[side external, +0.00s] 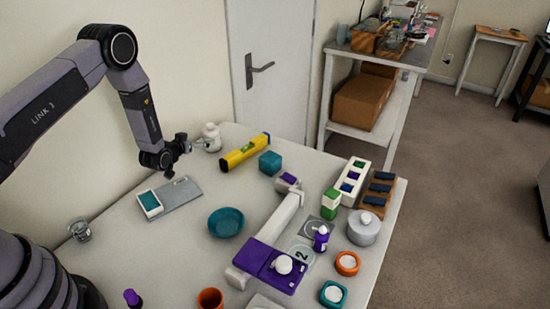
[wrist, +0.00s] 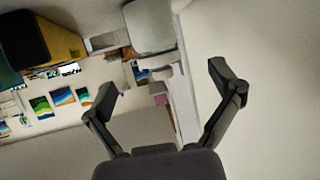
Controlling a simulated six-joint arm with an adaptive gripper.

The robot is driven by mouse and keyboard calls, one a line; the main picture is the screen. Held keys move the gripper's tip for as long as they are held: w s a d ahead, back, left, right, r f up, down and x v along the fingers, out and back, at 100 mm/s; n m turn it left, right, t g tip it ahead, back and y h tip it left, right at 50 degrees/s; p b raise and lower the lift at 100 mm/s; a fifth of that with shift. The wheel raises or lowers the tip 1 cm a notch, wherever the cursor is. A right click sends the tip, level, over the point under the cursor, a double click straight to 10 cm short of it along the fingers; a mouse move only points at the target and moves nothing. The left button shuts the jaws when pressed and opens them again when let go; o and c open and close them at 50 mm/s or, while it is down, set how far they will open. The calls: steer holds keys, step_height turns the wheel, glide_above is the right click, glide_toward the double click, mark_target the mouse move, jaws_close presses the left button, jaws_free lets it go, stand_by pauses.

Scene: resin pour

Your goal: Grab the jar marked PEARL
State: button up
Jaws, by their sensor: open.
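I cannot read the word PEARL on any jar. Jar-like things in the side external view are an orange jar (side external: 347,263) and a teal jar (side external: 333,294), both pale on top, at the front right of the table. My gripper (side external: 183,143) is above the table's back left, far from these jars. In the wrist view my gripper (wrist: 166,93) has its fingers wide apart with nothing between them.
A white bottle (side external: 212,138) stands close to my gripper. A small purple-capped bottle (side external: 321,238) and green-white block (side external: 330,204) stand near the jars.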

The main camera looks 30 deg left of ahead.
mark_target(207, 135)
steer(key=x, duration=0.7)
steer(key=shift+w+d, duration=0.15)
steer(key=c, duration=1.3)
steer(key=shift+c, duration=0.2)
steer(key=shift+r, duration=0.1)
